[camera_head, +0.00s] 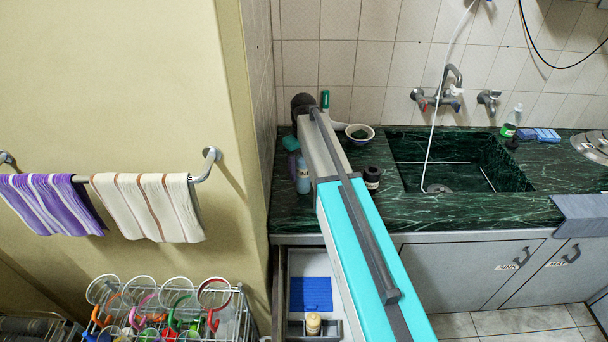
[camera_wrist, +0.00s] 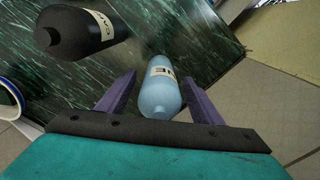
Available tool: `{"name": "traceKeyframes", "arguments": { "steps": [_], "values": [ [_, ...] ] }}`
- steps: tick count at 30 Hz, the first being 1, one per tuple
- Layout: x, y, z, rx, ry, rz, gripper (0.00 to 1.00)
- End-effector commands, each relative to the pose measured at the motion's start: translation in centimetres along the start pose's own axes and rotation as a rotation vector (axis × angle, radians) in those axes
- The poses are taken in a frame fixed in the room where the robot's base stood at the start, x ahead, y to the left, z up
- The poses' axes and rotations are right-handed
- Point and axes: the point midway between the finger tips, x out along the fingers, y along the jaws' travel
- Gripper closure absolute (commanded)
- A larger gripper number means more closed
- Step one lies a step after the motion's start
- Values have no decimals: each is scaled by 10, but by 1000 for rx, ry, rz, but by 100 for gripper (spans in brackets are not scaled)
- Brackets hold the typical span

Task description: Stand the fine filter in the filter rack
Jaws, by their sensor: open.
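The fine filter (camera_wrist: 160,98) is a light blue bottle-shaped cartridge with a white label, partly readable as "NE". It stands between the two purple fingers of my gripper (camera_wrist: 159,84), which are open. Narrow gaps show on the left, and the right finger is very close to it. In the head view the light blue filter (camera_head: 303,177) stands on the green counter, left of my arm.
A black labelled cartridge (camera_head: 372,177) stands right of my arm, and also shows in the wrist view (camera_wrist: 82,33). A small bowl (camera_head: 359,133) is behind it. The sink (camera_head: 455,163) lies to the right. A blue mat (camera_head: 311,294) lies in the drawer.

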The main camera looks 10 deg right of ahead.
Motion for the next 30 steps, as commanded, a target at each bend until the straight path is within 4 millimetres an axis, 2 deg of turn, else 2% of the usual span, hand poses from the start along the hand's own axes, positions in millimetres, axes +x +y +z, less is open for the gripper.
{"name": "traceKeyframes", "arguments": {
  "steps": [5,12,14,23,30],
  "values": [
    [0,0,0,0,0,0,40],
    [0,0,0,1,0,0,80],
    [0,0,0,1,0,0,88],
    [-1,1,0,1,0,0,88],
    [-9,1,0,1,1,0,88]
  ]
}}
